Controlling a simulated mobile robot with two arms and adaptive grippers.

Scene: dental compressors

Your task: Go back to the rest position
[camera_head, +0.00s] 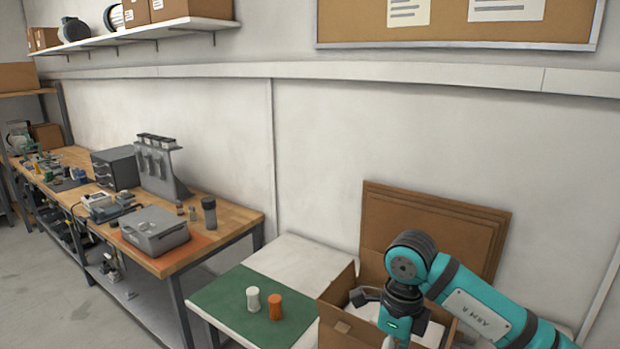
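My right arm comes in from the right, teal and dark. Its wrist is above an open cardboard box (339,325) at the front. My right gripper (388,338) points down at the box and is cut off by the bottom edge, so its fingertips do not show. A dark part beside it at the box's left is too small to identify. My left gripper is not in view.
A white table (300,262) bears a green mat (232,301), with a white cup-like piece (253,299) and an orange one (275,307). Flat cardboard sheets (385,215) lean on the wall behind the box. A wooden workbench (228,218) with a grey case (155,231) stands left.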

